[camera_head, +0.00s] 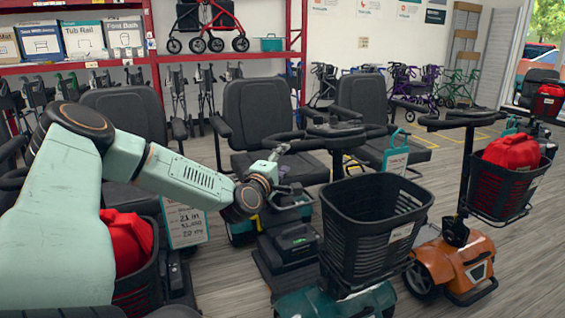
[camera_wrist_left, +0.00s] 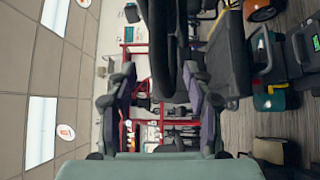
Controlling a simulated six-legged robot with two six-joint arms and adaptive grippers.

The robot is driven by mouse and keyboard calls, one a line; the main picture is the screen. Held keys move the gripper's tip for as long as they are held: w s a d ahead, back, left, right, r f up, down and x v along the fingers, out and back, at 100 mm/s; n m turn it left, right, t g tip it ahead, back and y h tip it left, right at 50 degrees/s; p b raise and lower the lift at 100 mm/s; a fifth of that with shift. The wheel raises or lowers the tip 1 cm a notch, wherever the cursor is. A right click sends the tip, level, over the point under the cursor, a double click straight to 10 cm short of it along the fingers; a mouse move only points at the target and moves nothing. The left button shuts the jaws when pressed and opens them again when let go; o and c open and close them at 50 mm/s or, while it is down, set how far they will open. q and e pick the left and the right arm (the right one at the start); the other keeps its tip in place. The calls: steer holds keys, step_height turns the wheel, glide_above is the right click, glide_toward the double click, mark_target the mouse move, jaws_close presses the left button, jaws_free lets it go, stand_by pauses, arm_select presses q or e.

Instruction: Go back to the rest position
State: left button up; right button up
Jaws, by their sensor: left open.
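My left gripper (camera_head: 276,158) is in front of the black seat of the middle scooter, close to the dark handlebar of the scooter with the empty basket. In the left wrist view its two fingers (camera_wrist_left: 158,80) are spread apart with nothing clasped. A dark curved bar (camera_wrist_left: 163,45) shows beyond and between the fingertips; I cannot tell whether it touches them. My right gripper is in neither view.
An empty black basket (camera_head: 372,240) stands at the front centre. Red bags sit in the left basket (camera_head: 128,242) and the right basket (camera_head: 512,152). An orange scooter (camera_head: 452,268) stands right. Red shelving (camera_head: 228,57) lines the back. Floor shows at right.

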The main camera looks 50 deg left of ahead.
arm_select(q)
steer(key=shift+s+d, duration=0.1)
stand_by(0.7)
steer(key=s+d+f+m+g+h+p, duration=0.1)
steer(key=s+d+f+m+g+h, duration=0.25)
steer(key=d+f+m, duration=0.6)
steer(key=s+d+f+m+g+h+p, duration=0.1)
steer(key=s+d+f+m+g+h, duration=0.4)
steer(key=d, duration=0.8)
steer(key=s+d+f+m+g+p, duration=0.1)
steer(key=s+d+f+m+g, duration=0.1)
steer(key=s, duration=0.8)
steer(key=s+d+f+m+g+y+p, duration=0.1)
steer(key=s+d+f+m+g, duration=0.2)
steer(key=s, duration=0.7)
steer(key=s+d+f+m+g+p, duration=0.1)
steer(key=s+d+f+m+g, duration=0.1)
steer(key=s+d+f, duration=0.4)
steer(key=s+f+g, duration=0.1)
steer(key=s+f, duration=0.2)
steer(key=shift+s+g, duration=0.35)
steer(key=shift+s, duration=0.05)
steer(key=shift+m, duration=0.25)
